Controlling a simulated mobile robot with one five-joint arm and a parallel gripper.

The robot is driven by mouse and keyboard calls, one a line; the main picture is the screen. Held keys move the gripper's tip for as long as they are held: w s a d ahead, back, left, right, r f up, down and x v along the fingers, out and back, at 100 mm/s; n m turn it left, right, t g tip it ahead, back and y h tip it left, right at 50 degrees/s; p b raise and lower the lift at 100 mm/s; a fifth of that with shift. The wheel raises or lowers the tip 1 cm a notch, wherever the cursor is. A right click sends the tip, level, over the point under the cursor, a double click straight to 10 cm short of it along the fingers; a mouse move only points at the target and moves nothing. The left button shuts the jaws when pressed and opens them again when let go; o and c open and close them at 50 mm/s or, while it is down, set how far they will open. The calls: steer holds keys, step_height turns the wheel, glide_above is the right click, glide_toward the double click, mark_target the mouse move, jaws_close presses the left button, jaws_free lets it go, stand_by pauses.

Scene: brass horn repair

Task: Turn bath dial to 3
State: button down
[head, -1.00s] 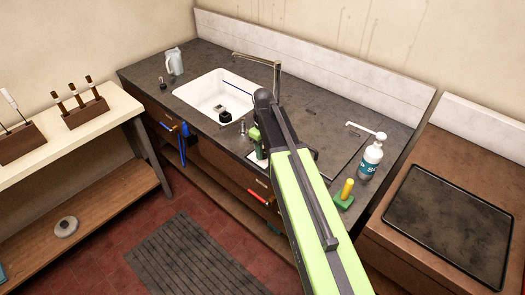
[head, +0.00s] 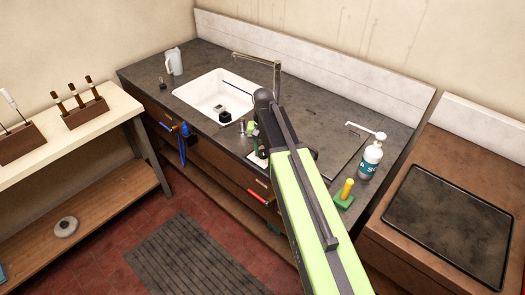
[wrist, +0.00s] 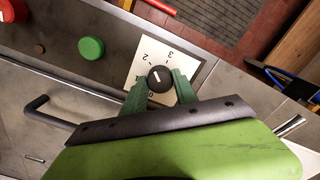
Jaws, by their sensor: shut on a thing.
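The bath dial (wrist: 160,78) is a round black knob with a white pointer line. It sits on a white plate (wrist: 134,84) marked with numbers, including 1, 2 and 3. The pointer slants up and left in the wrist view, roughly toward the 2 and away from the 3. My gripper (wrist: 160,82) has its green fingers shut on the knob, one on each side. In the head view the plate (head: 257,161) shows partly at the counter's front edge, and my arm hides most of the dial.
A green round cap (wrist: 91,48) stands beside the plate. A white sink (head: 212,92) with a tap (head: 277,75) lies behind and left. A bottle (head: 370,160) and a yellow-handled green block (head: 345,192) stand to the right. Blue (head: 182,145) and red (head: 262,199) items are along the front.

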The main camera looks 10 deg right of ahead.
mark_target(263, 152)
steer(key=m, duration=0.4)
steer(key=shift+s+m, duration=0.15)
steer(key=shift+m, duration=2.75)
steer(key=c, duration=1)
jaws_free()
steer(key=shift+o, duration=0.2)
steer(key=shift+r, duration=0.1)
step_height(263, 152, up, 17)
steer(key=p, duration=1.7)
steer(key=shift+r, duration=0.2)
